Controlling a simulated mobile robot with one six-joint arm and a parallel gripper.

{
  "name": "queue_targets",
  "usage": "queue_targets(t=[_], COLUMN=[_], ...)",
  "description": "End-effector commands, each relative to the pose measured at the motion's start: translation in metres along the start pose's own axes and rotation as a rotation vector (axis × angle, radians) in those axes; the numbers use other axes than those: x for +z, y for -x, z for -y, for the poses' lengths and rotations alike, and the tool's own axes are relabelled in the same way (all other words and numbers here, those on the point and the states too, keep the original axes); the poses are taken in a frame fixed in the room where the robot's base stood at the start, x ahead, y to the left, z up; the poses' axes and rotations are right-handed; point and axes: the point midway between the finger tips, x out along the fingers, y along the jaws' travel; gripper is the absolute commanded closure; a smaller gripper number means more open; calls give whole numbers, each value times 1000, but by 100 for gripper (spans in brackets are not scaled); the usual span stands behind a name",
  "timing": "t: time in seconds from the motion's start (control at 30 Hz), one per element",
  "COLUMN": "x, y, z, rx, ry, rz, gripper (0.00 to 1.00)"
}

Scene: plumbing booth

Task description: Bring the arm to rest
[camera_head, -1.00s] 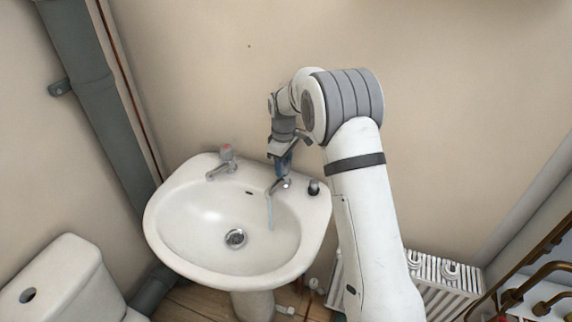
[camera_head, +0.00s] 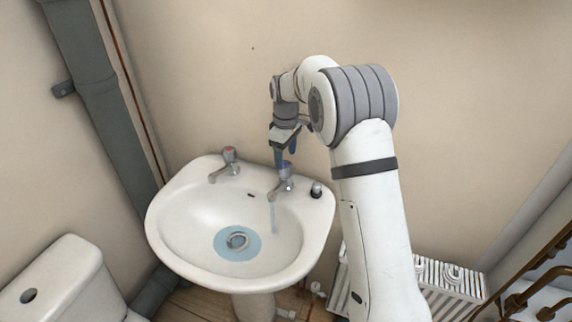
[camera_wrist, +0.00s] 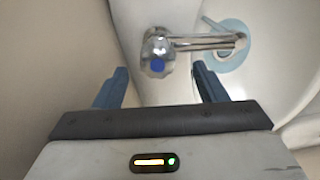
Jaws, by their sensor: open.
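My gripper (camera_head: 285,152) is open and empty, pointing down just above the blue-marked tap (camera_head: 284,178) at the back right of the washbasin (camera_head: 170,222). In the wrist view my two blue fingers (camera_wrist: 160,88) stand wide apart, with the tap's blue-capped handle (camera_wrist: 157,63) beyond and between them, apparently untouched. A thin stream of water runs from this tap's spout into the bowl. A pale blue patch of water (camera_head: 256,246) lies around the drain.
A red-marked tap (camera_head: 229,157) stands at the basin's back left. A small dark-topped item (camera_head: 316,190) sits on the right rim. A toilet cistern (camera_head: 62,275), grey pipe (camera_head: 105,115), radiator (camera_head: 455,278) and copper pipes (camera_head: 530,285) surround it. The wall behind is bare.

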Motion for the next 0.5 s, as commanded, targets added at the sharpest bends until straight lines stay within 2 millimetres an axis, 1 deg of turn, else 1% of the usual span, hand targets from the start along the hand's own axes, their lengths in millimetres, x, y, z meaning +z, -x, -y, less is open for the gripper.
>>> queue_targets(t=[0.03, 0.1, 0.2, 0.5], x=[0, 0, 0, 0], y=[8, 16, 22, 25], z=[0, 0, 1, 1], rx=[2, 2, -1, -1], ry=[0, 0, 0, 0], rz=[-2, -2, 0, 1], gripper=[35, 35, 35, 35])
